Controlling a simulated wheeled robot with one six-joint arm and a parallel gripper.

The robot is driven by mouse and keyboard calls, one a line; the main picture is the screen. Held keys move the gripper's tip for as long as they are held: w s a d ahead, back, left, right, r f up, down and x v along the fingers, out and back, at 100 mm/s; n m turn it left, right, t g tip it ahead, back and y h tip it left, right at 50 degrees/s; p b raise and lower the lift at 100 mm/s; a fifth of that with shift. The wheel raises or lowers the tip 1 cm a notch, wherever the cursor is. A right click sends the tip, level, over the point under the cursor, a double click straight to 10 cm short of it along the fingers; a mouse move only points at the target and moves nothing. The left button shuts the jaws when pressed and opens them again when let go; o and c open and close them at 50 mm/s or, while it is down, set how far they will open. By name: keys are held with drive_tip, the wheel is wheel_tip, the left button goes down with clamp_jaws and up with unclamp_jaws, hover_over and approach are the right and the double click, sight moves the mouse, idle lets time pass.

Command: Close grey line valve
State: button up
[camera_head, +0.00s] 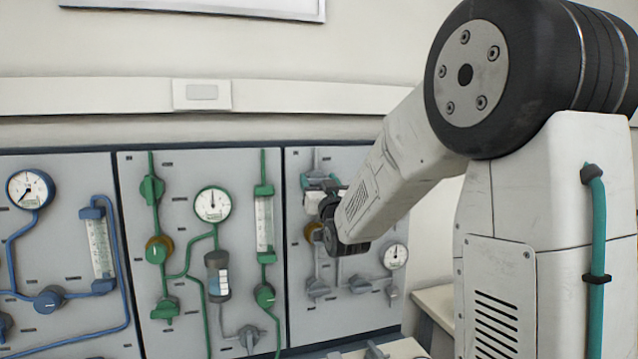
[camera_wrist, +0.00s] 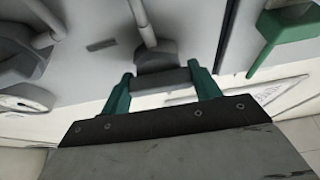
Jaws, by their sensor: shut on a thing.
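The grey line runs on the right-hand panel (camera_head: 300,250) in the head view. My gripper (camera_head: 326,188) reaches the upper part of this panel, with my arm hiding much of the area. In the wrist view, the two green fingers of my gripper (camera_wrist: 160,78) stand on either side of a grey valve (camera_wrist: 156,57) and are shut on its handle. A grey pipe meets the valve at its upper side in that view. The handle's turn angle is hard to tell, as the fingers cover part of it.
The middle panel (camera_head: 185,205) carries green pipes and valves; the left panel has a blue line (camera_head: 66,220). A grey-line gauge (camera_head: 395,256) and lower grey valves (camera_head: 318,288) sit below my gripper. A green handle (camera_wrist: 285,32) is close on the right in the wrist view.

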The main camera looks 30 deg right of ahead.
drive_tip(key=shift+n, duration=0.4)
drive_tip(key=o, duration=1)
drive_tip(key=v, duration=0.7)
drive_tip(key=shift+s+f, duration=0.2)
drive_tip(key=shift+s, duration=0.15)
drive_tip(key=shift+f, duration=0.1)
